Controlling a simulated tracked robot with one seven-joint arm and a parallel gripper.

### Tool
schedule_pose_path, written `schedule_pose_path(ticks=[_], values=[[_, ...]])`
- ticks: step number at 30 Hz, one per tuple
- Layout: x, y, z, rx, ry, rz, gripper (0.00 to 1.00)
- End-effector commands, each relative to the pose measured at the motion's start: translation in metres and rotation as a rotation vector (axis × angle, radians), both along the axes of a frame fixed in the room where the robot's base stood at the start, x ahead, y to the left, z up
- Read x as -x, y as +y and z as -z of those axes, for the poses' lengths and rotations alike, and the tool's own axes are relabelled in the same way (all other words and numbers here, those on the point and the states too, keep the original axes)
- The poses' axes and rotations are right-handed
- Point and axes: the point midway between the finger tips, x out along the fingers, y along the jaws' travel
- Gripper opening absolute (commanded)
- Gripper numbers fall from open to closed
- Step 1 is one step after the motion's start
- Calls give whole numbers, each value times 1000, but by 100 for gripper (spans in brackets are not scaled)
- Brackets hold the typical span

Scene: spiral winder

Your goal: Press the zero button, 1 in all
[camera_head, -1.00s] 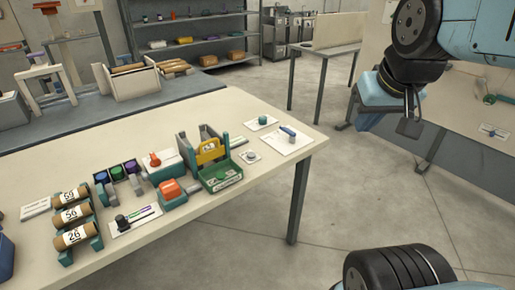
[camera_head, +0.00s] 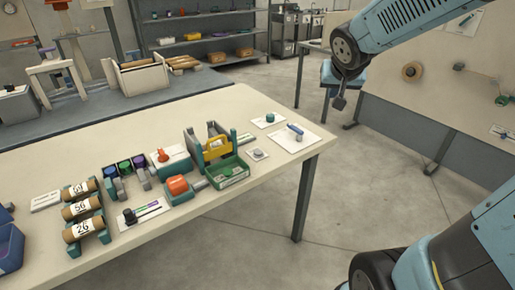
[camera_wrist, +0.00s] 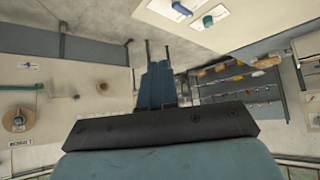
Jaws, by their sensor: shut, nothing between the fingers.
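A small grey round button (camera_head: 258,154) sits on a white plate near the table's front right edge. A teal round knob (camera_head: 269,118) on its own plate is behind it. I cannot read which one is labelled zero. My gripper (camera_head: 338,103) hangs off the table's right end, in the air, apart from both. In the wrist view its two blue fingers (camera_wrist: 160,85) are together, shut and empty. A teal knob (camera_wrist: 208,20) and part of a blue-handled piece show at the top of that view.
A plate with a blue lever (camera_head: 296,130) lies at the table's right corner. A green tray (camera_head: 228,173), an orange knob (camera_head: 178,186) and numbered rolls (camera_head: 84,208) stand to the left. A wall panel (camera_head: 440,90) is at the right. Floor beyond the table's right end is clear.

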Motion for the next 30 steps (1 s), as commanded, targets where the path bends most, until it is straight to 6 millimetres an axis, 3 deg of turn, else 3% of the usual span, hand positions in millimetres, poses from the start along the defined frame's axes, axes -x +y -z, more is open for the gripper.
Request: schedule_pose_path(ticks=[1, 6, 13, 21, 30], values=[[-17, 8, 10, -14, -8, -11, 0], [-65, 42, 39, -94, -48, -57, 0], [-112, 100, 92, -262, -47, -141, 0], [-130, 164, 152, -462, 34, -231, 0], [-130, 187, 173, -541, 79, -259, 0]])
